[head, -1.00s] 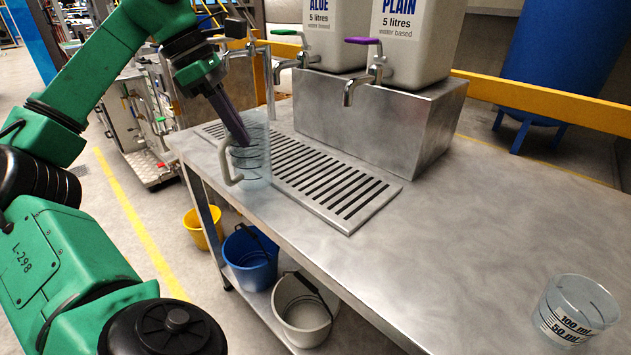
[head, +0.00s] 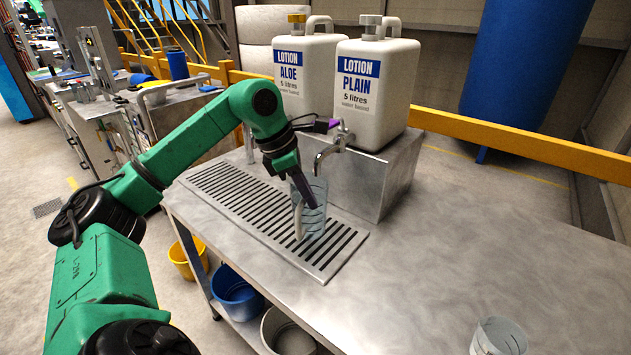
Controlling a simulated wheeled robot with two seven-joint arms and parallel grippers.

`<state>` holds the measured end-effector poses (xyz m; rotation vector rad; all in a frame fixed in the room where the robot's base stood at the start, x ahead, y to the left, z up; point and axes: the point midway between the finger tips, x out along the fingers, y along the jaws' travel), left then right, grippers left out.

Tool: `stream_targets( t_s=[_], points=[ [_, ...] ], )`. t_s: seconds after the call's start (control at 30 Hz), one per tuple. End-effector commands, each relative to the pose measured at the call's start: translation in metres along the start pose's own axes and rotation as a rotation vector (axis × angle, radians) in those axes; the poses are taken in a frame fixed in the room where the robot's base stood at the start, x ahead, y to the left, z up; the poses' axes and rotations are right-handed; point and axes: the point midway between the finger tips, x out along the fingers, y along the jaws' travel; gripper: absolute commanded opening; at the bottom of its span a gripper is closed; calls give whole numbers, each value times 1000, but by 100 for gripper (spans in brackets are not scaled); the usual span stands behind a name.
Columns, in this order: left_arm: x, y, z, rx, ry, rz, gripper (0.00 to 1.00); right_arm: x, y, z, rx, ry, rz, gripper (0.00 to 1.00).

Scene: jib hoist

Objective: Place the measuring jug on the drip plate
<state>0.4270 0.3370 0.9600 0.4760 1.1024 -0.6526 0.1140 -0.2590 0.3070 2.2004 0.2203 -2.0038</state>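The clear measuring jug (head: 316,217), with a pale handle on its left side, is upright over the right part of the slotted drip plate (head: 337,257). It stands in front of the plain lotion tap. My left gripper (head: 304,193) reaches down from the upper left, its dark fingers at the jug's upper part near the handle. It appears shut on the jug, though the exact contact is hard to see. I cannot tell whether the jug's base touches the plate. My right gripper is not in view.
Plain (head: 373,91) and aloe (head: 306,68) lotion containers stand on a metal block (head: 390,175) behind the plate. A clear measuring beaker (head: 497,338) stands at the front right. The bench top (head: 450,240) between is clear. Buckets sit below.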

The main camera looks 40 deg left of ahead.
Motion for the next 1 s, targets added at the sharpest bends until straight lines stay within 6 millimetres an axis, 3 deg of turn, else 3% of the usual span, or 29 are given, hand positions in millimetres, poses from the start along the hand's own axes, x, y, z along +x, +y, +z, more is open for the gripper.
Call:
stream_targets(
  t_s=[0.03, 0.07, 0.13, 0.5, 0.6, 0.87, 1.0],
  points=[
    [-6, 0, 15, 4, -9, -5, 0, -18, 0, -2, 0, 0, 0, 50],
    [-4, 0, 20, 6, -9, -3, 0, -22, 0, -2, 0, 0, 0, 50],
    [18, 0, 8, 0, 3, 0, 0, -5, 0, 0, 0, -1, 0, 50],
    [23, 0, 6, 1, 0, 1, 0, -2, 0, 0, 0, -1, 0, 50],
    [22, 0, 6, 1, 0, 1, 33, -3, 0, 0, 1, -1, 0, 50],
    [21, 0, 6, 1, 0, 1, 33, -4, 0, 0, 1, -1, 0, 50],
    [11, 1, 8, 1, -1, 3, 33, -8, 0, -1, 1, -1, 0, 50]
  ],
)
